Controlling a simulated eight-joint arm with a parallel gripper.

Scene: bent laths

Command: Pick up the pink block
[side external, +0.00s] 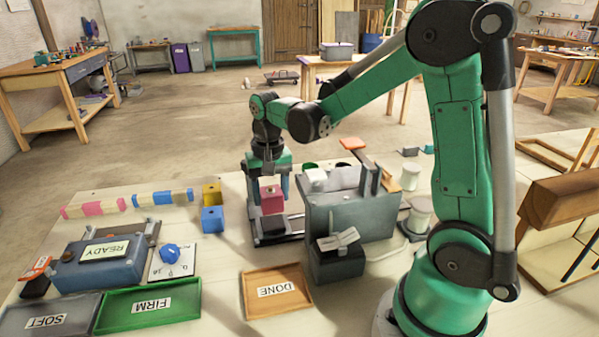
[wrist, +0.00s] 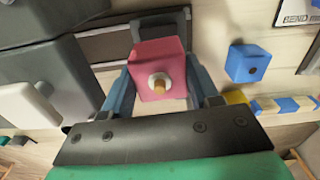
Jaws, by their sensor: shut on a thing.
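The pink block (side external: 271,199) is between the fingers of my gripper (side external: 270,188) in the side external view, above a dark fixture (side external: 275,230). In the wrist view the pink block (wrist: 159,62) has a pale round peg with an orange-tan tip on its near face. The blue fingers of my gripper (wrist: 160,80) are shut on it from both sides. I cannot tell whether the block's underside touches the fixture.
A blue block (side external: 212,219) and a yellow block (side external: 211,194) stand left of my gripper. A grey machine (side external: 350,215) stands close on the right. The DONE tray (side external: 277,291), green FIRM tray (side external: 148,304) and grey SOFT tray (side external: 48,317) lie in front. Striped laths (side external: 95,208) lie at left.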

